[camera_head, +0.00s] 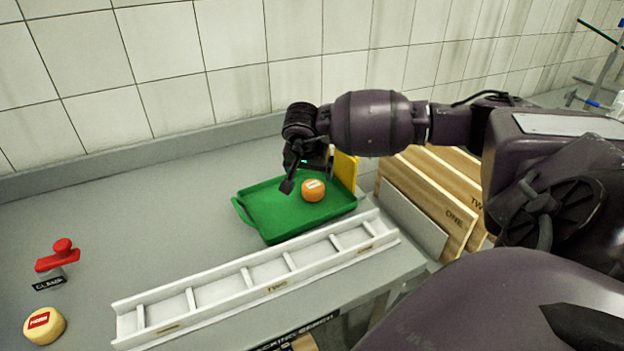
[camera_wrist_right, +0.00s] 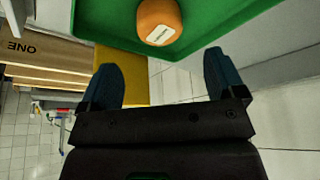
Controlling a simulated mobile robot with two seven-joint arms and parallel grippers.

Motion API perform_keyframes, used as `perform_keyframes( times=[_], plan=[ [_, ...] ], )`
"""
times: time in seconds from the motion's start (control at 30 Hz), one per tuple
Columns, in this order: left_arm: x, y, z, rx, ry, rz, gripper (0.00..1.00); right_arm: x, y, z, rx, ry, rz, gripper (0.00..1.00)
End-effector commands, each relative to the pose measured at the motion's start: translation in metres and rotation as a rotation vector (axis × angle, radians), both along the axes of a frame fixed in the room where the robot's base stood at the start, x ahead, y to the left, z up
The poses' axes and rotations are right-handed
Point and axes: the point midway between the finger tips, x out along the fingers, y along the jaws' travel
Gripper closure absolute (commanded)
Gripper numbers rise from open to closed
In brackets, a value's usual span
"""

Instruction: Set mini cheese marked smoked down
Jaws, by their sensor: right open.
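An orange mini cheese (camera_head: 313,190) with a white label sits in the green tray (camera_head: 262,215) on the grey counter. The label is too small to read. In the right wrist view the cheese (camera_wrist_right: 159,22) lies beyond the fingertips, inside the green tray (camera_wrist_right: 105,22), apart from the fingers. My right gripper (camera_head: 306,187) is over the tray, close to the cheese; in the wrist view its two dark blue fingers (camera_wrist_right: 163,75) are spread with nothing between them. My left gripper is not in view.
A white sectioned rack (camera_head: 262,281) lies in front of the tray. A yellow cheese (camera_head: 44,325) with a red label and a red-handled clamp (camera_head: 62,255) stand at the left. Wooden crates (camera_head: 430,205) are right of the counter. The counter's left middle is clear.

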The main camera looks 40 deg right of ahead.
Motion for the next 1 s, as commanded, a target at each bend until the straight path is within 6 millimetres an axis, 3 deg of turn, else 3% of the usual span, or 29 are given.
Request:
perform_keyframes(
  times=[0.1,0.3,1.0],
  plan=[
    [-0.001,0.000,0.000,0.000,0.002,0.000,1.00,-0.003,0.006,0.016,0.000,-0.002,-0.001,0.11],
    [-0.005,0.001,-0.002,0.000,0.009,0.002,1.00,-0.007,0.010,0.030,0.000,0.000,0.000,0.11],
    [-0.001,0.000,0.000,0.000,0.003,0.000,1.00,-0.007,0.011,0.031,0.000,0.000,-0.001,0.11]
  ],
)
